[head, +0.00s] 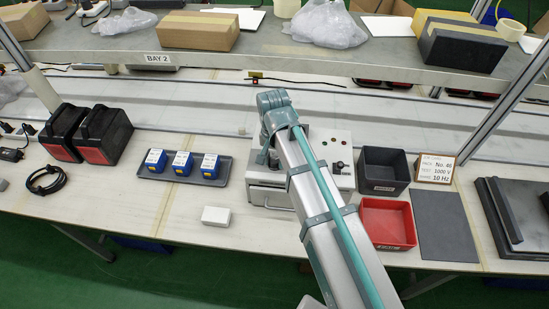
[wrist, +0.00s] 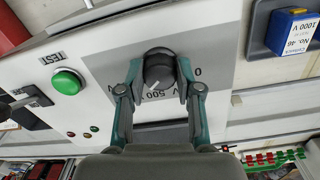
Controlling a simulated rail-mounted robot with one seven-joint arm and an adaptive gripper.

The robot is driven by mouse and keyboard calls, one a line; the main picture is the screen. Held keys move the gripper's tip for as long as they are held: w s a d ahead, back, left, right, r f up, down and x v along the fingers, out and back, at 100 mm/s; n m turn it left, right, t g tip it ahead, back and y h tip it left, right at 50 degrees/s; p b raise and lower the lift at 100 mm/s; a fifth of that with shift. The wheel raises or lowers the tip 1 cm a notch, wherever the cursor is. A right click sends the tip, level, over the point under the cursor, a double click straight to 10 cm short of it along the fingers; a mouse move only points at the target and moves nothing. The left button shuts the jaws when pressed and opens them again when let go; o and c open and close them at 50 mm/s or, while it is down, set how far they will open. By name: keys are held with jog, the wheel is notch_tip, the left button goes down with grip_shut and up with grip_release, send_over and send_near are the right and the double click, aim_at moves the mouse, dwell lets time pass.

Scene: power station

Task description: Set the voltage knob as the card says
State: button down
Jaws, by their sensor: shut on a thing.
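The voltage knob (wrist: 158,66) is black and round with a white pointer line, on a grey plate of the test box; the box (head: 335,152) stands mid-bench in the head view. My gripper (wrist: 159,76) is shut on the knob, one finger on each side. In the wrist view the pointer line points down, slightly left, close to the "500 V" label; a "0" is at the right. A further label at the left is mostly hidden by a finger. The card (head: 436,168) reads No. 46, TEST 1000 V, 10 Hz. My arm hides the knob in the head view.
A green TEST button (wrist: 67,82) sits left of the knob. Several blue units lie on a grey tray (head: 147,168); one (wrist: 292,32) also shows in the wrist view, labelled No. 46, 1000 V. A black bin (head: 384,170) and red bin (head: 388,222) stand right of the box.

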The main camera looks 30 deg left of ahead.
aim_at(274, 160)
jog(key=shift+m, duration=0.9)
jog(key=c, duration=0.8)
grip_release()
jog(key=shift+o, duration=0.2)
jog(key=shift+r, duration=0.1)
notch_tip(274, 160, up, 12)
jog(key=shift+a, duration=0.1)
